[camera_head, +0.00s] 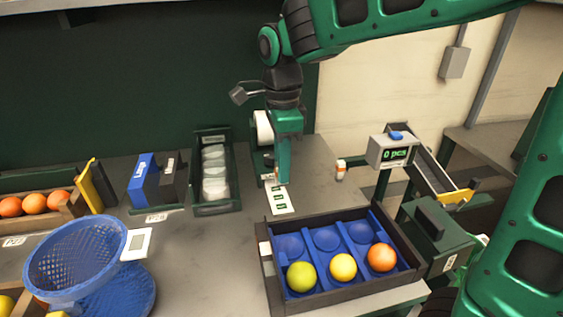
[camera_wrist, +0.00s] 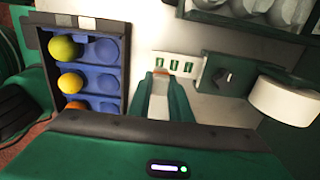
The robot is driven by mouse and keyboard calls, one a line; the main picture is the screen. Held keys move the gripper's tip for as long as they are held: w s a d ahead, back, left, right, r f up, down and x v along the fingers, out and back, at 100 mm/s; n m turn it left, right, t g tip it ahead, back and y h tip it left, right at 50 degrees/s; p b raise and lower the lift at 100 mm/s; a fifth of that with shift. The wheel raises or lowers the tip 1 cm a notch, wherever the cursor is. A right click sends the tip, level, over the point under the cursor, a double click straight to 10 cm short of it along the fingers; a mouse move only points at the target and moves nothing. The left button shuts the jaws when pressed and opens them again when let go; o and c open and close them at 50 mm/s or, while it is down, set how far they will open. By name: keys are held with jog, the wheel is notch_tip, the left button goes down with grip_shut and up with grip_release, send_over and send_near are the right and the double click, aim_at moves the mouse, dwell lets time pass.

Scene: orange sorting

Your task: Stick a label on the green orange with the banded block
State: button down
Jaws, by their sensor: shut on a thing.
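The green orange (camera_head: 301,276) sits in a front-left cup of the blue-lined tray; it also shows in the wrist view (camera_wrist: 64,47). My gripper (camera_head: 284,178) points down over the back end of a white strip with green labels (camera_head: 281,199). In the wrist view the strip (camera_wrist: 174,62) lies just beyond my fingertips (camera_wrist: 164,85). My fingers are shut on a pale block with an orange part, which I take as the banded block (camera_wrist: 161,73); the fingers hide most of it. I cannot tell whether it touches the strip.
The dark tray (camera_head: 335,298) also holds a yellow fruit (camera_head: 343,267) and an orange one (camera_head: 381,257). A label roll (camera_head: 264,128) stands behind my gripper. A small white and orange item (camera_head: 341,170) stands to the right. A blue basket (camera_head: 75,255) is at left.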

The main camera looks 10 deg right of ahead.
jog(key=shift+f, duration=0.15)
jog(key=shift+f, duration=2.95)
jog(key=shift+f, duration=0.55)
jog(key=shift+r, duration=0.15)
jog(key=shift+r, duration=3.4)
